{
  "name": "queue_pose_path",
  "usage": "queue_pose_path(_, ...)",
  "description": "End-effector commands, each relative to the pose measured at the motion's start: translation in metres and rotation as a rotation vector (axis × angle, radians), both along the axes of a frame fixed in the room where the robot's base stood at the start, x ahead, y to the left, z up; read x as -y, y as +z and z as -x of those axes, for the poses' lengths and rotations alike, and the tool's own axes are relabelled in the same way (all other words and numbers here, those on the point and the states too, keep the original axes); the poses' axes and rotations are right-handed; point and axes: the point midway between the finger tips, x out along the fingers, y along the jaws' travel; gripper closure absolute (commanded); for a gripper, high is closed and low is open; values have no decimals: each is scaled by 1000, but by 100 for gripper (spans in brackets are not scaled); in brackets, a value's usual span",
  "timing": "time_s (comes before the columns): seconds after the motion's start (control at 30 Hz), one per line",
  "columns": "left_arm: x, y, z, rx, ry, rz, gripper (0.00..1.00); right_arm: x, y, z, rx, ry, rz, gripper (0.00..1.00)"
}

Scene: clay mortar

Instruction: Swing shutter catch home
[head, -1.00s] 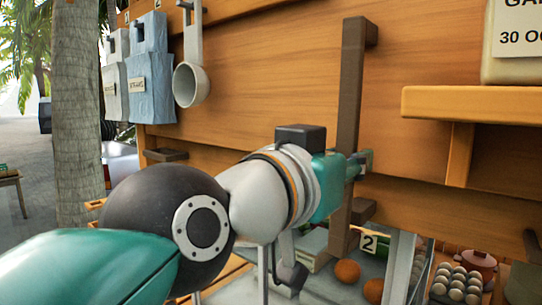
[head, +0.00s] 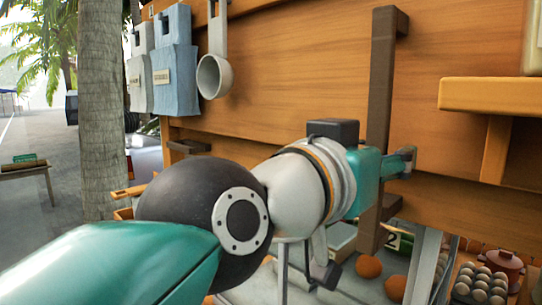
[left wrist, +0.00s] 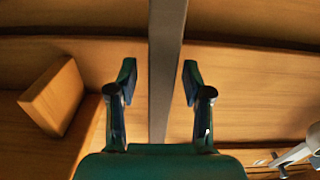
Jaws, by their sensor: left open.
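The shutter catch appears to be the dark brown bar (head: 383,80) standing upright against the orange wooden boards in the head view. My left gripper (head: 408,162) reaches across the bar's lower half, and its wrist hides part of it. In the left wrist view the same bar (left wrist: 168,30) runs down between the two fingers of my left gripper (left wrist: 160,78). The fingers are open, one on each side, with gaps to the bar. The bar's lower part is hidden by the gripper's teal body in that view. My right gripper is not in view.
An orange shelf (head: 500,95) juts out to the right of the bar. A ladle (head: 214,75) and blue-grey bags (head: 174,62) hang at left. Below are orange fruits (head: 368,266), a number card (head: 398,241) and a tray of eggs (head: 480,285).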

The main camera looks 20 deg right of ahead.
Motion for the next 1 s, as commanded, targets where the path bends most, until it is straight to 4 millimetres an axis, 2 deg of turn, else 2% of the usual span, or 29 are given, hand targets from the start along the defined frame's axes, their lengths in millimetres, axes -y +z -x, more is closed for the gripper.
queue_pose_path(0.17, -14, 2, 6, 1, 1, 3, 50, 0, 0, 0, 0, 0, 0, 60)
queue_pose_path(0.63, -93, 0, 41, 0, 0, 2, 50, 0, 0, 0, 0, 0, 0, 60)
queue_pose_path(0.8, -106, -1, 47, -2, -1, 1, 50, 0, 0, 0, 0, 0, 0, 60)
queue_pose_path(1.0, -109, -1, 48, -1, -1, 0, 50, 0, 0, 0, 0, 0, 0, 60)
